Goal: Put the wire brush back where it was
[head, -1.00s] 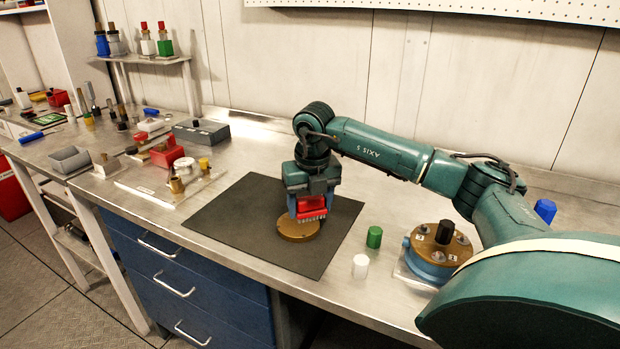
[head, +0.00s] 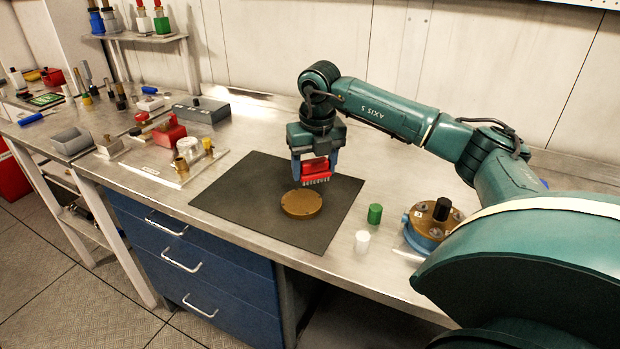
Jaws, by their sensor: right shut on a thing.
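My right gripper (head: 316,166) is shut on the wire brush (head: 316,171), a red block with pale bristles pointing down. It holds the brush upright above the dark mat (head: 235,203), behind and slightly right of a round bronze disc (head: 301,204). The bristles are apart from the disc. The disc lies flat on the mat. My left gripper is not in view.
A green cylinder (head: 375,213) and a white cylinder (head: 362,241) stand right of the mat. A blue and bronze round unit (head: 421,240) with a black knob is farther right. Fittings on a plate (head: 160,170) and a grey box (head: 201,110) stand left.

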